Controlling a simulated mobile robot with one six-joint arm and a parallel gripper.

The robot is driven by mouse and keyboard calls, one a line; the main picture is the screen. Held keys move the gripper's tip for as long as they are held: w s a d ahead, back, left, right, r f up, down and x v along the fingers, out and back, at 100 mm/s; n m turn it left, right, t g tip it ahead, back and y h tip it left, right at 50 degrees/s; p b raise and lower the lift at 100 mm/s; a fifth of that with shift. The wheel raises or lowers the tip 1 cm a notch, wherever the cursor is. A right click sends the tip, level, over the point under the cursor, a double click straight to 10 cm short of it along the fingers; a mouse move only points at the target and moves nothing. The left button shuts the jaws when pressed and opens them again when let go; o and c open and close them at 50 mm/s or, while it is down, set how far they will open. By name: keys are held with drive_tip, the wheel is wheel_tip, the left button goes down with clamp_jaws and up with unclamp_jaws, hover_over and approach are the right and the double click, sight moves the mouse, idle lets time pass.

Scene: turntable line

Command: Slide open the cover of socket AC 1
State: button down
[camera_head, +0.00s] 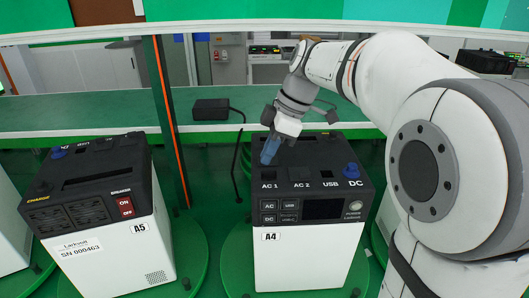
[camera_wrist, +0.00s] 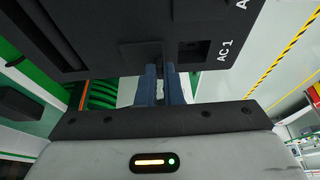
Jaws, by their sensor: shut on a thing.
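The black-topped power unit A4 (camera_head: 312,255) stands upright on a green round turntable. The AC 1 label (camera_head: 269,186) is at the left of its top, and it also shows in the wrist view (camera_wrist: 225,50). A dark square recess, the AC 1 socket (camera_wrist: 193,50), shows next to the label. My gripper (camera_head: 269,152) comes down on the top behind the label. Its two blue fingers (camera_wrist: 163,84) are shut on a small dark part at the recess's left, the AC 1 cover (camera_wrist: 156,52). The fingertips hide much of it, so its exact position cannot be told.
The AC 2 socket (camera_head: 300,173) and the blue DC knob (camera_head: 351,170) are to the right on the same top. A second unit, A5 (camera_head: 118,252), stands to the left. A green bench (camera_head: 90,112) with a black adapter (camera_head: 211,109) runs behind.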

sight(282, 164)
drive_tip(key=c, duration=1.6)
unclamp_jaws()
drive_tip(key=shift+w, duration=0.2)
drive_tip(key=shift+o, duration=0.2)
drive_tip(key=shift+r, duration=0.1)
drive_tip(key=v, duration=0.7)
drive_tip(key=shift+d+r, duration=0.2)
drive_tip(key=shift+r, duration=0.1)
drive_tip(key=shift+s, duration=0.15)
